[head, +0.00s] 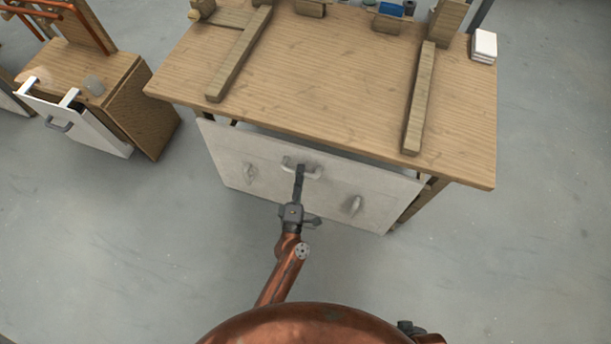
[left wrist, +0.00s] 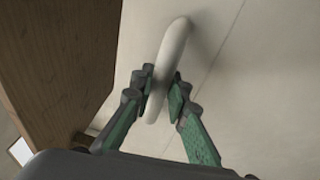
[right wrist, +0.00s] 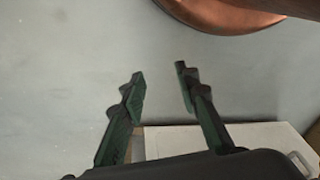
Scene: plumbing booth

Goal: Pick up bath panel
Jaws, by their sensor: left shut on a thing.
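The white bath panel (head: 308,196) stands on edge along the front of the wooden workbench, below its top. It has a handle (head: 302,167) at its upper middle and two smaller fittings lower down, one on each side. My left gripper (head: 299,172) is at the upper handle. In the left wrist view, my left gripper (left wrist: 163,88) is shut on the pale handle (left wrist: 170,60), with one green finger on each side of it, in front of the panel (left wrist: 245,60). My right gripper (right wrist: 160,80) shows only in its wrist view, open and empty above the grey floor.
The wooden workbench (head: 320,80) stands behind and above the panel, with two wooden battens on it. A white stack (head: 484,46) sits at its right corner. A wooden cabinet (head: 125,95) with a white front stands at the left. Grey floor (head: 150,240) is clear in front.

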